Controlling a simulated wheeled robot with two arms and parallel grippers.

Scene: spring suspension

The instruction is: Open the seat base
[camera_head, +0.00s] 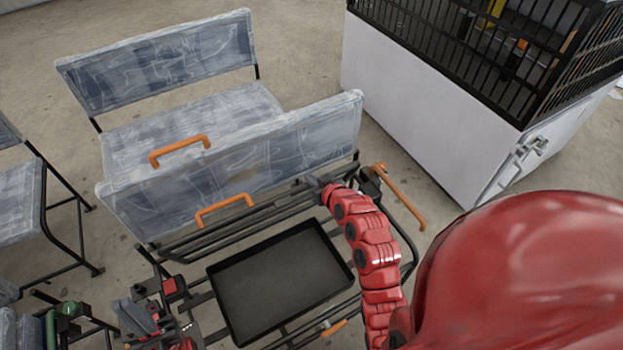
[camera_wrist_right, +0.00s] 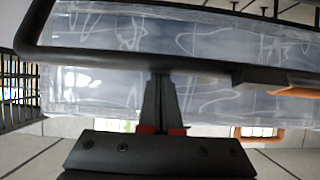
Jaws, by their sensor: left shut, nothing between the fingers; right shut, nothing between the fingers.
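The seat base (camera_head: 285,135) appears to be the plastic-wrapped grey panel standing tilted up on edge above a black tube frame. It also fills the back of the right wrist view (camera_wrist_right: 90,85). An orange handle (camera_head: 225,208) sits at its lower edge, and another orange handle (camera_head: 180,150) shows at its top edge. My right gripper (camera_head: 316,183) is shut and empty beside the panel's lower right part. In the right wrist view its fingers (camera_wrist_right: 158,80) reach up at a black bar; contact is unclear. My left gripper (camera_head: 130,312) is shut and empty at the lower left.
A black tray (camera_head: 280,285) lies in the frame below the panel. An orange bar handle (camera_head: 400,195) is at the frame's right side. Another wrapped bench (camera_head: 165,60) stands behind, and a white cabinet with a black cage (camera_head: 430,90) at right. Floor is open between them.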

